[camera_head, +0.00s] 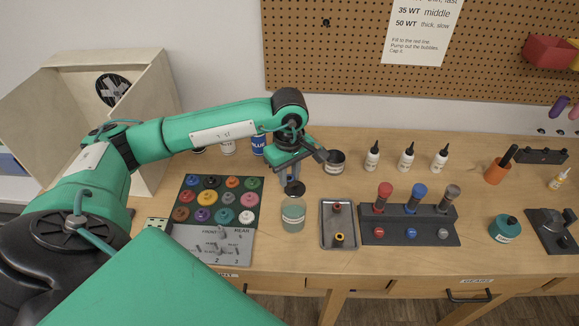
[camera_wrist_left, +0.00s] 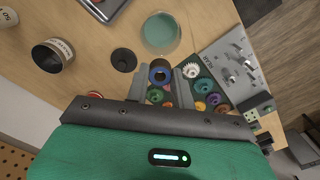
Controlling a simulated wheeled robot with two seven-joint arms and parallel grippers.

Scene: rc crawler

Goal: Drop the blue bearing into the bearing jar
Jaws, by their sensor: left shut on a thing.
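My left gripper (camera_head: 290,174) is above the bench and also shows in the left wrist view (camera_wrist_left: 162,86). It is shut on the blue bearing (camera_wrist_left: 160,71), a dark ring with a blue band and a tan centre. An open glass jar with greenish contents (camera_head: 293,215) stands just in front of the gripper, and also shows in the wrist view (camera_wrist_left: 160,32). An open dark tin with a white label (camera_head: 335,161) stands behind and to the right. I cannot read which is labelled as the bearing jar. The right gripper is not in view.
A dark round lid (camera_wrist_left: 124,60) lies beside the glass jar. A mat of coloured gears (camera_head: 217,190) is left, a grey tray (camera_head: 338,240) right, then a rack of shocks (camera_head: 410,227). White bottles (camera_head: 406,157) stand behind. A wooden booth (camera_head: 150,95) is at the back left.

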